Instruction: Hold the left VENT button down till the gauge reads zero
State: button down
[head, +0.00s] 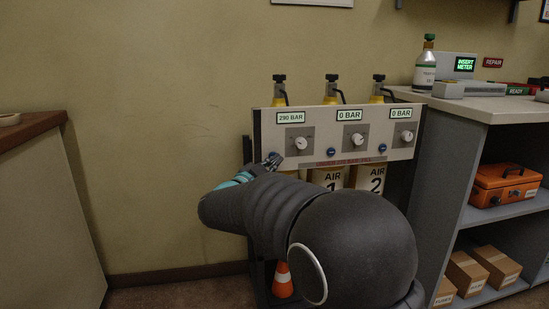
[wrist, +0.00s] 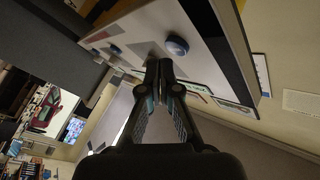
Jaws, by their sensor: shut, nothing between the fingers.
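The white panel (head: 318,118) carries three readouts. The left gauge (head: 291,118) reads 290 BAR; the middle (head: 348,115) and right (head: 401,113) ones read 0 BAR. My gripper (head: 273,161) is shut and empty, its tips at the panel's lower left, where they largely hide the left VENT button in the head view. In the wrist view, a round blue button (wrist: 177,46) sits just beyond the tips of my gripper (wrist: 165,72). I cannot tell whether they touch it. The middle blue button (head: 331,152) and right blue button (head: 382,147) stand clear.
Each gauge has a knob below it, such as the left one (head: 301,142). Cylinders stand behind and below the panel. A grey counter (head: 480,108) with a bottle (head: 425,66) is at the right. A brown-topped cabinet (head: 40,130) is at the left.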

jog(key=shift+w, duration=0.2)
jog(key=shift+w+a, duration=0.1)
jog(key=shift+w, duration=0.1)
jog(key=shift+w+a+p, duration=0.1)
jog(key=shift+w+p, duration=0.25)
jog(key=shift+p, duration=0.05)
dwell(0.7)
dwell(1.2)
jog(key=shift+s+d+b, duration=0.2)
jog(key=shift+s+b, duration=0.15)
jog(key=shift+s, duration=0.4)
jog(key=s, duration=0.2)
jog(key=s+d+b, duration=0.1)
jog(key=s, duration=0.2)
jog(key=shift+d+b, duration=0.2)
jog(key=shift+b, duration=0.1)
